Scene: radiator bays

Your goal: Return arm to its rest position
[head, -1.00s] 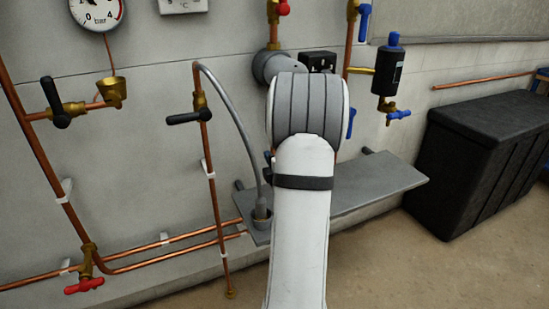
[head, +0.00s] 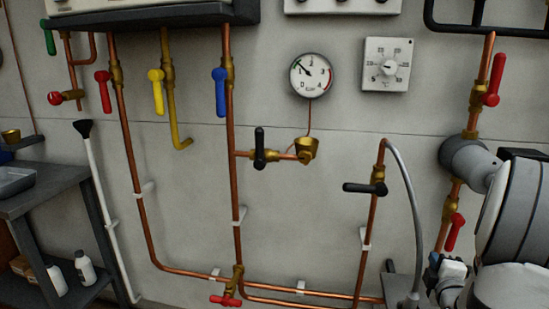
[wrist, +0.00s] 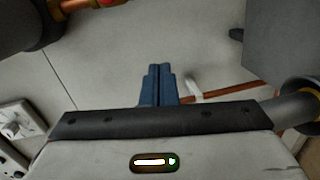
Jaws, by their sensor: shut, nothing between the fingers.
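My gripper (wrist: 158,72) shows in the wrist view as two blue fingers side by side and touching, with nothing between them. Pale wall lies behind the fingertips. My white and grey arm (head: 515,215) is folded at the right edge of the head view, in front of the wall pipes. The gripper's fingers cannot be made out clearly in the head view.
Close to my arm are a copper pipe with red-handled valves (head: 494,80) and a grey hose (head: 409,190). A pressure gauge (head: 311,75) and thermostat (head: 387,65) hang mid-wall. A dark shelf unit (head: 50,205) stands left. A copper pipe (wrist: 230,93) passes beyond the fingers.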

